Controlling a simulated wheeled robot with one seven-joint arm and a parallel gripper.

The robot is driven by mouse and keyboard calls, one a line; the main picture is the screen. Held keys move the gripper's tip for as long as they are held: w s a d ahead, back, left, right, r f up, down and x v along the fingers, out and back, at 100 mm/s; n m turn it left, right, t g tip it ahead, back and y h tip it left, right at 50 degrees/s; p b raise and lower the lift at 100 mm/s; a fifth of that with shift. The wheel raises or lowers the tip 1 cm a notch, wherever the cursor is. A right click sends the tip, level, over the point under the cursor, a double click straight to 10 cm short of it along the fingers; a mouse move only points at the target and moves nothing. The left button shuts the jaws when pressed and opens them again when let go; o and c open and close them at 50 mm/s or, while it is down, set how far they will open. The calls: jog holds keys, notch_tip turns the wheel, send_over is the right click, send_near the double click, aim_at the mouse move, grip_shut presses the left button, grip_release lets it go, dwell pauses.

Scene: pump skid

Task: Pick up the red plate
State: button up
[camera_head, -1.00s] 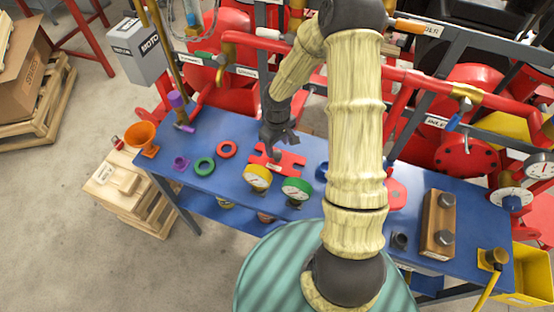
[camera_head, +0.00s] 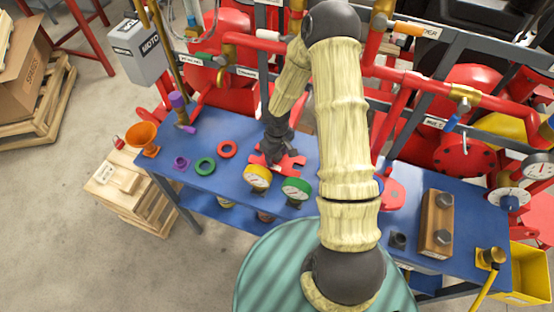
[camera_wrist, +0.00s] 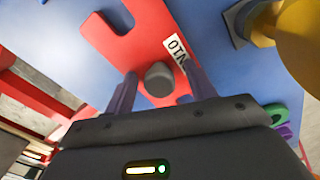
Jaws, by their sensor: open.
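The red plate (camera_head: 293,164) lies flat on the blue bench, with notches cut into its edge, and is partly covered by my gripper in the head view. In the wrist view the red plate (camera_wrist: 142,42) has a white label and an upright grey knob (camera_wrist: 159,76). My gripper (camera_wrist: 160,90) is open, its two purple-grey fingers apart on either side of the knob, with no contact visible. In the head view my gripper (camera_head: 274,160) is over the plate; its fingertips are hard to make out.
A yellow gauge (camera_head: 257,177) and a green gauge (camera_head: 296,190) stand close in front of the plate. A red ring (camera_head: 227,149) and a green ring (camera_head: 204,166) lie to its left. Red pipework (camera_head: 410,78) runs behind the bench (camera_head: 215,184). Another red piece (camera_head: 394,193) is right of my arm.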

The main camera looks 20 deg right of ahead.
grip_shut()
jog(key=shift+r, duration=0.1)
notch_tip(320, 180, up, 10)
jog(key=shift+f, duration=0.1)
dwell(0.6)
dwell(0.4)
